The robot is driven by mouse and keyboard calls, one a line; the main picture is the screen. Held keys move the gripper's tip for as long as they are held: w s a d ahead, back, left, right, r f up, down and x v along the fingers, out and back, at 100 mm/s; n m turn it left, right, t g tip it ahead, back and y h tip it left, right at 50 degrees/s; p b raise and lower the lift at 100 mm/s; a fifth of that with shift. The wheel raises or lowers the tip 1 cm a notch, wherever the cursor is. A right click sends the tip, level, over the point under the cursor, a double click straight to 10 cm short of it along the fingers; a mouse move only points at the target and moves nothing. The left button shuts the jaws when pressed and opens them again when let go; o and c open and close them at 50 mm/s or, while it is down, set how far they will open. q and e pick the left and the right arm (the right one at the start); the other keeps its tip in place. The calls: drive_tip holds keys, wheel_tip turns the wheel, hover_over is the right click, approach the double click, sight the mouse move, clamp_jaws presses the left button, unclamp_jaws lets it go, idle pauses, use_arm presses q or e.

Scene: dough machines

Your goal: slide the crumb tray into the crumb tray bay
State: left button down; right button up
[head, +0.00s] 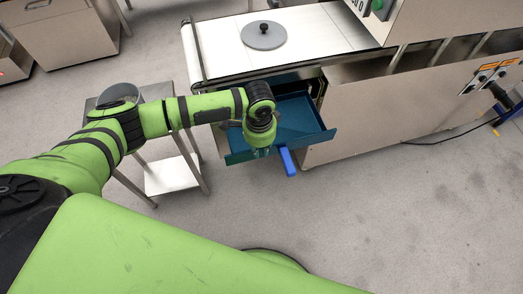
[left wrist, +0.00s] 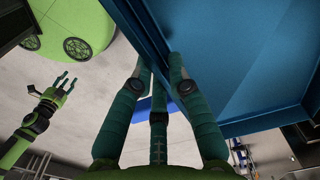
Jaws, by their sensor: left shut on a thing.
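The blue crumb tray (head: 300,118) sticks out from under the conveyor; it fills the upper right of the left wrist view (left wrist: 270,65). Its rear part is in the crumb tray bay (head: 318,88), under the belt and mostly hidden. A bright blue handle (head: 288,163) hangs at the tray's front wall. My left gripper (head: 261,151) is shut on the front wall, left of the handle, with its fingers (left wrist: 158,65) around the wall. The head view hides most of the fingers. My right gripper (left wrist: 67,82) shows in the left wrist view, fingers spread and empty.
A grey round lid (head: 264,36) lies on the white belt (head: 325,25) above the bay. A small steel stand (head: 170,175) with a grey bowl (head: 118,93) is to the left. The machine's steel side panel (head: 390,115) is to the right. The floor in front is clear.

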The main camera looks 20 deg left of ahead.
use_arm(q)
drive_tip(key=shift+w+a+b, duration=0.3)
drive_tip(key=shift+w+a, duration=0.3)
drive_tip(key=shift+w, duration=0.35)
drive_tip(key=shift+w+a+b, duration=0.25)
drive_tip(key=shift+w+a, duration=0.35)
drive_tip(key=shift+w, duration=0.3)
drive_tip(key=shift+w+a+b, duration=0.5)
drive_tip(key=shift+w+a, duration=0.05)
drive_tip(key=shift+w, duration=0.25)
drive_tip(key=shift+w+a+b, duration=0.45)
drive_tip(key=shift+w+a, duration=0.1)
drive_tip(key=shift+w, duration=0.3)
drive_tip(key=shift+w+a+b, duration=0.5)
drive_tip(key=shift+w+a, duration=0.05)
drive_tip(key=shift+w, duration=0.25)
